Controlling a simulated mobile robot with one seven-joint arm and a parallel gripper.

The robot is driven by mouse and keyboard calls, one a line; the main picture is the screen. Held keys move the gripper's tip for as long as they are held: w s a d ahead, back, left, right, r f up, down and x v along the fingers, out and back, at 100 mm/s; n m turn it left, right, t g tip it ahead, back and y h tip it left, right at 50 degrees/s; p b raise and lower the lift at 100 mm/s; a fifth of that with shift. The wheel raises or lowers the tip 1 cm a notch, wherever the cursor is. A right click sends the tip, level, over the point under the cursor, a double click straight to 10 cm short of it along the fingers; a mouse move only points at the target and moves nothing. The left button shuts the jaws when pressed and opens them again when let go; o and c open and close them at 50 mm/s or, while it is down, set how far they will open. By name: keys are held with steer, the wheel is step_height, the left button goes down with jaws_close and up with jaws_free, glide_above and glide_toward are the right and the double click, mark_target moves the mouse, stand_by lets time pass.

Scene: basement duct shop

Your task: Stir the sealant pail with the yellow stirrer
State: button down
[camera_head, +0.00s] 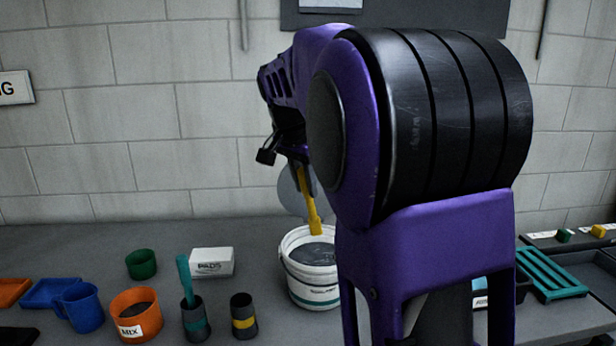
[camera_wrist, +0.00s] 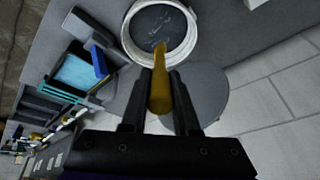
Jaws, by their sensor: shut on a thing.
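The white sealant pail (camera_head: 307,292) stands upright on the bench, with a teal stripe on its wall and dark grey sealant (camera_head: 312,256) inside. My arm hides its right side. In the wrist view the pail (camera_wrist: 134,42) is at the top. My gripper (camera_head: 299,172) is above the pail's far side, partly hidden behind my arm. It is shut on the yellow stirrer (camera_head: 308,200), which points down, slightly tilted. In the wrist view the stirrer (camera_wrist: 160,88) lies between both fingers, its far end over the pail opening. I cannot tell whether it touches the sealant.
Left of the pail are a white box (camera_head: 211,262), a green cup (camera_head: 141,264), an orange MIX tub (camera_head: 137,318), a blue mug (camera_head: 80,307), a dark cup with a teal stick (camera_head: 196,322) and a yellow-banded cup (camera_head: 244,318). A teal rack (camera_head: 550,275) stands right.

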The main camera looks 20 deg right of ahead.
mark_target(310, 227)
steer(key=shift+s+a+f+b+x, duration=0.15)
steer(key=shift+s+a+b+x, duration=0.1)
steer(key=shift+b+x, duration=1.3)
steer(key=shift+s+a+f+b+x, duration=0.2)
steer(key=shift+b+x, duration=0.6)
steer(key=shift+x, duration=1.5)
steer(key=shift+s+a+f+b+x, duration=0.1)
steer(key=shift+s+a+b+x, duration=0.2)
steer(key=shift+b+x, duration=1.25)
steer(key=shift+w+f+p, duration=0.15)
steer(key=shift+f+p, duration=0.2)
steer(key=shift+p, duration=0.05)
